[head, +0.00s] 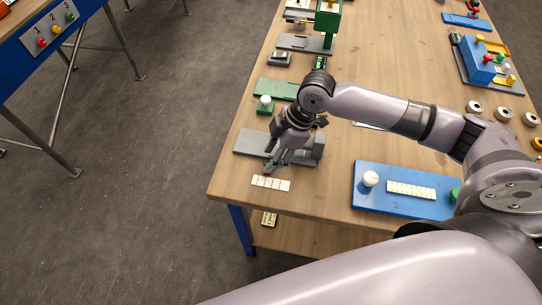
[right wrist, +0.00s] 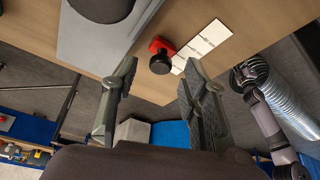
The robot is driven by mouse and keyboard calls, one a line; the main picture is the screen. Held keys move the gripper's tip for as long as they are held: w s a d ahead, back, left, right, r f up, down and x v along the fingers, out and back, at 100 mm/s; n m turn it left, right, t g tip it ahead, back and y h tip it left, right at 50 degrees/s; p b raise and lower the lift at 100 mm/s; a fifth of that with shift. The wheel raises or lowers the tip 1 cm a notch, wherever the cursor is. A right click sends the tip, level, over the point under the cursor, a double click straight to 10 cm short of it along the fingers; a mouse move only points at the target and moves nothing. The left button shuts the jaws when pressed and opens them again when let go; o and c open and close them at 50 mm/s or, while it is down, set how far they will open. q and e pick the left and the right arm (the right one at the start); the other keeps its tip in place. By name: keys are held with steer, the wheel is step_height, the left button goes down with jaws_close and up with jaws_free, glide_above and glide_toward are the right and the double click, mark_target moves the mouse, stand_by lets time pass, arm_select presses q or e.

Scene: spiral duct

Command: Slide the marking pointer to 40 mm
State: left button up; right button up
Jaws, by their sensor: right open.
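The marking pointer (right wrist: 161,56), red with a black round knob, shows in the right wrist view. It sits at one end of a white segmented scale strip (right wrist: 204,45); its markings are too small to read. The strip also shows in the head view (head: 271,183), lying near the table's front left corner, in front of a grey fixture (head: 256,143). My right gripper (head: 275,164) is low beside the grey fixture, just behind the strip. In the right wrist view its fingers (right wrist: 158,95) are apart with nothing between them, and the pointer appears beyond the gap. My left gripper cannot be made out.
A blue board (head: 400,207) with a white knob and a white strip lies to the right. A green fixture (head: 276,88) stands behind the grey one. The grey fixture's upright block (head: 318,146) is close to my right gripper. The table's left edge is near.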

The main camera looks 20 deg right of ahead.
steer(key=v, duration=1)
steer(key=shift+d+r, duration=0.2)
steer(key=shift+r, duration=0.15)
steer(key=shift+s, duration=0.1)
